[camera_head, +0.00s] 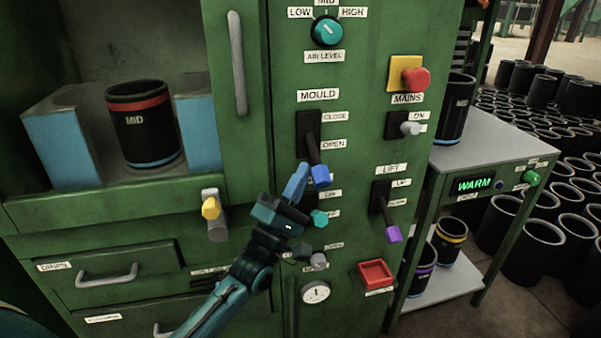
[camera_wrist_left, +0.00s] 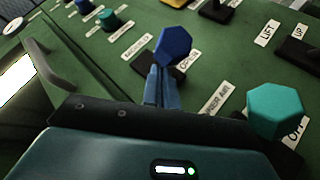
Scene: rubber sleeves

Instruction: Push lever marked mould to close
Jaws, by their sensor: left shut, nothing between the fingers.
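The lever marked MOULD has a blue knob (camera_head: 321,176) and a black slotted plate (camera_head: 308,130) on the green panel. Its handle points down, at the OPEN label (camera_head: 334,144); the CLOSE label (camera_head: 335,117) is above. My left gripper (camera_head: 297,180) is shut and empty, with its blue fingertips right beside the knob, on its left. In the left wrist view the knob (camera_wrist_left: 173,45) sits just beyond the shut fingertips (camera_wrist_left: 160,80); I cannot tell whether they touch. My right gripper is not in view.
A teal knob (camera_head: 319,217) sits just below the mould lever. The lift lever with a purple knob (camera_head: 393,234) is to the right, and the red mains button (camera_head: 415,79) is above it. A yellow-knobbed latch (camera_head: 211,208) and door handle (camera_head: 237,63) are to the left.

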